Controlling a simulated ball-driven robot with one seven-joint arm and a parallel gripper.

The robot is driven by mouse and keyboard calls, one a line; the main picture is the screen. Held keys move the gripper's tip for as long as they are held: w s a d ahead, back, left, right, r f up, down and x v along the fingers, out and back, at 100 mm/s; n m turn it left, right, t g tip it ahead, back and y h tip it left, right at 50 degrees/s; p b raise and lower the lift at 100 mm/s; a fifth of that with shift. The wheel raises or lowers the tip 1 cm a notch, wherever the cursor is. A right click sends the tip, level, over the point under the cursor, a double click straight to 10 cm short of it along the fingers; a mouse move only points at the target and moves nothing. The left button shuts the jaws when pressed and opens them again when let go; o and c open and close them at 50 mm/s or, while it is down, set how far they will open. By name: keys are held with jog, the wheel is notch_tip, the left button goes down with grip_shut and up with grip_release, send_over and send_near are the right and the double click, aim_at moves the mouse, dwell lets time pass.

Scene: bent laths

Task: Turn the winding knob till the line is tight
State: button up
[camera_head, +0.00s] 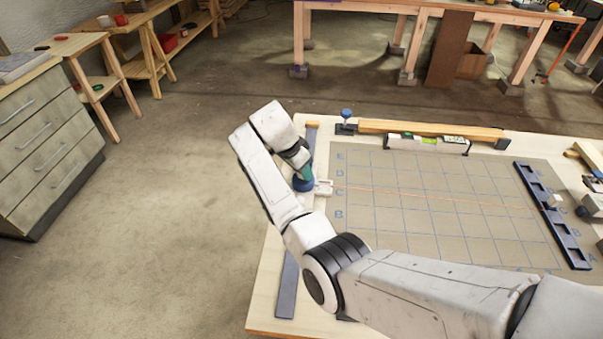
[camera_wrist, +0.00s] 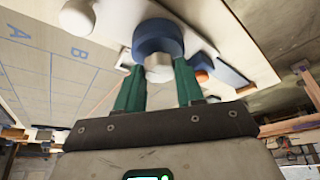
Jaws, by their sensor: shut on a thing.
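The winding knob (camera_head: 303,184) is blue and sits at the left edge of the gridded board, beside a small pale block (camera_head: 323,187). In the wrist view the blue knob (camera_wrist: 158,36) has a silver end facing me. My gripper (camera_head: 305,170) reaches down to it, and in the wrist view its green fingers (camera_wrist: 159,76) stand on either side of the silver end, shut on the knob. The thin orange line (camera_head: 440,198) runs from the pale block across the grid to the right side. It looks nearly straight; its tension cannot be judged.
A wooden lath and spirit level (camera_head: 428,143) lie along the board's back edge, near a blue-topped clamp (camera_head: 346,115). A dark slotted bar (camera_head: 552,215) lies on the right. A grey drawer cabinet (camera_head: 48,140) stands far left. The floor between is clear.

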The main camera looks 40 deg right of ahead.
jog(key=shift+m+b, duration=0.35)
jog(key=shift+m, duration=0.25)
jog(key=o, duration=1)
jog(key=shift+o, duration=0.2)
jog(key=b+v, duration=0.1)
jog(key=v, duration=0.9)
jog(key=shift+w+r+b, duration=0.3)
jog(key=shift+r, duration=0.05)
jog(key=shift+a, duration=0.1)
